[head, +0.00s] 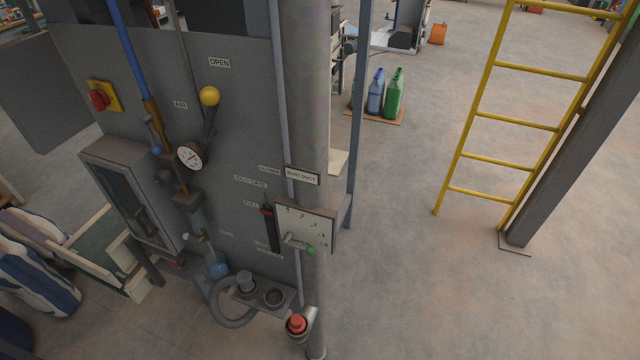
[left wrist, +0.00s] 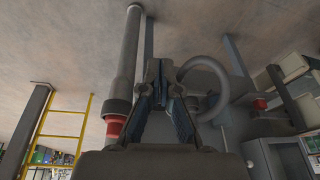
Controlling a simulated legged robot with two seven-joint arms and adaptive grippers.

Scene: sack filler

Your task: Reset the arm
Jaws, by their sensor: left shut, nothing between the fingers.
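My left gripper (left wrist: 158,68) is shut and empty in the left wrist view, with its fingertips close together. That view looks upside down. Neither gripper nor any of my arms shows in the head view. The grey sack filler panel (head: 235,130) fills the left half of the head view. It carries a lever with a yellow ball (head: 209,96) by an OPEN label, a round gauge (head: 189,155) and a white dial plate (head: 304,228) with a green-tipped pointer. My right gripper is in neither view.
A red button on a yellow plate (head: 103,96) sits upper left. A red-capped fitting (head: 297,324) is low by the grey duct (head: 306,120). A grey hose (left wrist: 207,62) loops near my fingers in the wrist view.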

